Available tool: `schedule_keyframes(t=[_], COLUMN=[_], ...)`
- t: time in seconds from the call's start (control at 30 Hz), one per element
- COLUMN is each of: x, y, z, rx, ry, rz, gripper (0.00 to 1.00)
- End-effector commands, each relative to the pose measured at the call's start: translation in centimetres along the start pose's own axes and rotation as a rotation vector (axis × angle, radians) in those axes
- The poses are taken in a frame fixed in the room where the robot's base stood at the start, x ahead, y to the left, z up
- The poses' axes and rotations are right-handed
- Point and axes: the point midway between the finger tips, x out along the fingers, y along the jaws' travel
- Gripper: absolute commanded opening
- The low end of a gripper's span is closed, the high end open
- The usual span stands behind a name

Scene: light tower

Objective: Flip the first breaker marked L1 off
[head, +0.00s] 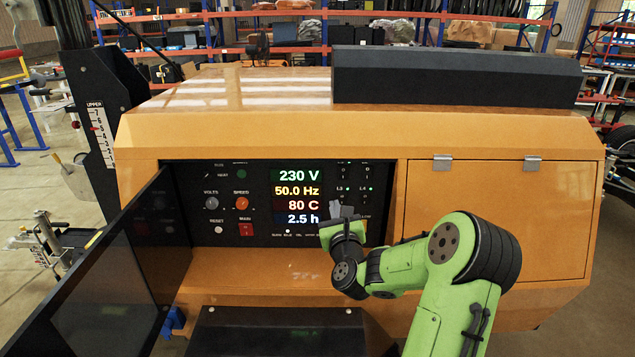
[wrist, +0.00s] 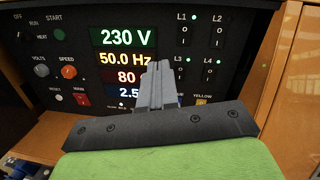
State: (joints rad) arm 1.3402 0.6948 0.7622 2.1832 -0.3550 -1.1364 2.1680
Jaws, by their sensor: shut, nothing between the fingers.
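The breaker marked L1 (wrist: 183,36) is at the upper left of a group of black breakers on the control panel, with a small green light beside its label. It also shows small in the head view (head: 341,172). Its lever position is too small to tell. My gripper (wrist: 157,70) is shut and empty, its grey fingers pointing up in front of the display, below and left of L1 in the wrist view. In the head view my gripper (head: 342,212) is in front of the panel's lower right, below L1. I cannot tell whether it touches the panel.
Breakers L2 (wrist: 216,36), L3 (wrist: 182,73) and L4 (wrist: 212,73) are beside and below L1. The lit display (head: 297,197), knobs and a red main switch (head: 246,229) are to the left. An open dark door (head: 110,275) stands at the left.

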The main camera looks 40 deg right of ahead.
Motion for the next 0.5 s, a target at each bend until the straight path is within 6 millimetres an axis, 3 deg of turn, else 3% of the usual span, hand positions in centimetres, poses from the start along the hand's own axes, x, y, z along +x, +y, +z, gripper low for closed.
schedule_keyframes(t=[0.03, 0.13, 0.5], x=[0.1, 0.0, 0.5], y=[-2.0, -3.8, -4.0], z=[-0.8, -1.1, -0.9], rx=[0.088, 0.18, 0.187], ry=[-0.014, -0.039, -0.043], rz=[-0.062, -0.123, -0.127], gripper=[0.0, 0.0, 0.0])
